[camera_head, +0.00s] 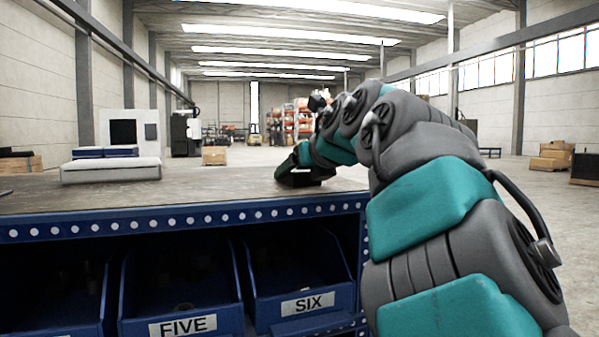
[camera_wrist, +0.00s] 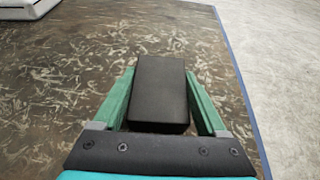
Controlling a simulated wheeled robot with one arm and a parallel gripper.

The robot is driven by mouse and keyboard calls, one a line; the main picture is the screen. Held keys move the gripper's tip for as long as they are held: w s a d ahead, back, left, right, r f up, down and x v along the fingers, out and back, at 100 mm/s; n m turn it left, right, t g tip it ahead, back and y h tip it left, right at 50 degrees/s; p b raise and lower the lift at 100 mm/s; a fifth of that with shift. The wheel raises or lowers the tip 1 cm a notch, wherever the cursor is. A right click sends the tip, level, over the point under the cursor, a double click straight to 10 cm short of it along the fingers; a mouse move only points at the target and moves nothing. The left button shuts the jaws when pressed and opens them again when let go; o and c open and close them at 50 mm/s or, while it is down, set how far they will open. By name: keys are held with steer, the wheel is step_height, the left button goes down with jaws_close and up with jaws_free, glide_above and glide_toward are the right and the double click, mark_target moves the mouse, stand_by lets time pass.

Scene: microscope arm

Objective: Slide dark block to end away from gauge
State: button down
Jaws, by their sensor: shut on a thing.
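The dark block (camera_wrist: 160,90) is a black rectangular block on the worn bench top, in the middle of the wrist view. My gripper (camera_wrist: 160,88) has its green fingers along the block's left and right sides, shut on it. In the head view my gripper (camera_head: 298,168) is low over the right part of the bench, and the block there is mostly hidden by the gripper. I cannot make out a gauge for certain; a grey-white flat unit with blue pieces on top (camera_head: 110,166) stands at the left of the bench.
The bench top (camera_head: 215,184) is clear between the grey-white unit and my gripper. The bench's right edge (camera_wrist: 238,75) runs close to the right of the block. Blue bins (camera_head: 180,290) marked FIVE and SIX sit beneath the bench.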

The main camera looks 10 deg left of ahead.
jaws_free()
steer(key=b+v, duration=0.1)
steer(key=v, duration=0.6)
steer(key=shift+s+d+r, duration=0.1)
steer(key=shift+s+d, duration=0.15)
steer(key=shift+s, duration=0.05)
